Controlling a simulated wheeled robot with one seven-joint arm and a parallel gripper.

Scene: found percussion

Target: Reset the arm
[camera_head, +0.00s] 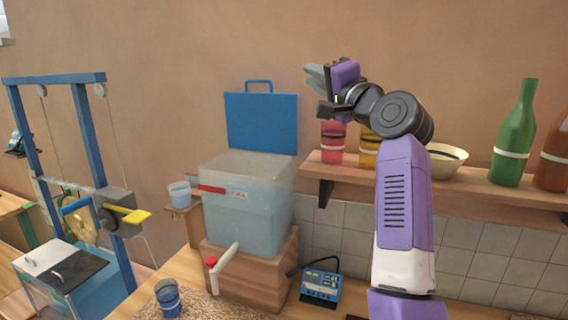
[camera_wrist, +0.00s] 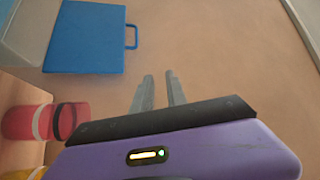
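My gripper (camera_head: 315,78) is raised high in front of the wall in the head view, above the shelf and right of the blue panel. My purple arm stands upright at the right and bends back to the left at its top. In the wrist view the two grey fingers of my gripper (camera_wrist: 158,92) point at the bare wall, with a narrow gap between them at the tips. Nothing shows between the fingers.
A shelf (camera_head: 490,190) behind my arm holds a red cup (camera_head: 332,143), a bowl (camera_head: 446,160) and a green bottle (camera_head: 514,135). A clear tank (camera_head: 245,205) stands below the blue panel (camera_head: 262,122). A blue frame (camera_head: 90,140) is at left.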

